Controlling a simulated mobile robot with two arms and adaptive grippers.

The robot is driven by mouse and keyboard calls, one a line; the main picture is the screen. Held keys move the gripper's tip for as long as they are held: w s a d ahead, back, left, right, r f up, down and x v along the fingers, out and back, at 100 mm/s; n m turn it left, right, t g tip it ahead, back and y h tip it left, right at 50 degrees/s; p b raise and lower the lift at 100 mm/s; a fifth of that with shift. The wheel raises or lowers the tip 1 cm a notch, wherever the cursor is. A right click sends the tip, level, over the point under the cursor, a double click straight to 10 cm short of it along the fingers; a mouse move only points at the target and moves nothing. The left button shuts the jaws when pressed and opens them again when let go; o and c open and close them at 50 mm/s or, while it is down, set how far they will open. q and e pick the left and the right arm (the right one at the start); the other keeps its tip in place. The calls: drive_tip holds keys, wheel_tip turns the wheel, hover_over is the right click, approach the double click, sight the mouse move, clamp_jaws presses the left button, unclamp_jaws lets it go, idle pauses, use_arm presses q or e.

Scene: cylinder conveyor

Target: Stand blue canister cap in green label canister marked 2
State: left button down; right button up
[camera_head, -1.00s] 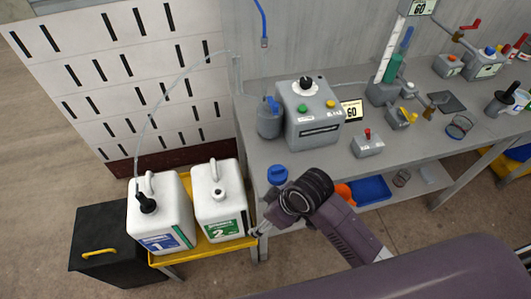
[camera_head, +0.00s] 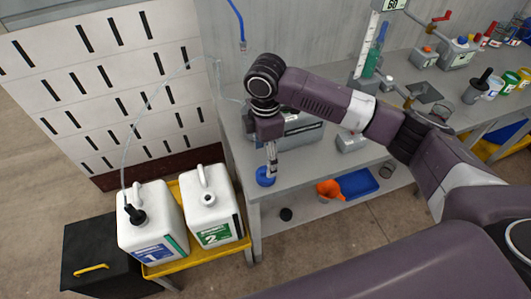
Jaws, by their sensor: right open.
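The blue canister cap (camera_head: 265,177) lies on the grey bench near its left front corner. My right gripper (camera_head: 271,170) points down right at the cap, with its fingertips at the cap's top edge; it is open, and I cannot tell whether it touches. The white canister with the green label marked 2 (camera_head: 212,207) stands upright on a yellow tray, left of the bench; its neck (camera_head: 208,199) shows no blue cap. The white canister with the blue label marked 1 (camera_head: 152,222) stands beside it, with a black fitting in its neck. My left gripper is not in view.
The yellow tray (camera_head: 193,254) sits beside a black box (camera_head: 93,247). A thin clear tube runs from canister 1 to the wall. My right arm hides much of a grey machine (camera_head: 302,137). An orange item (camera_head: 330,190) and blue bin (camera_head: 360,183) lie under the bench.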

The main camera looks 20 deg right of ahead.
drive_tip(key=shift+d+f, duration=0.2)
drive_tip(key=shift+f, duration=0.15)
wheel_tip(320, 180, down, 7)
drive_tip(key=shift+r+p, duration=0.1)
drive_tip(key=shift+p, duration=0.8)
drive_tip(key=shift+c, duration=0.2)
drive_tip(key=c, duration=1.3)
drive_tip(key=shift+r+p, duration=1.55)
drive_tip(key=shift+p, duration=0.4)
drive_tip(key=shift+a, duration=0.1)
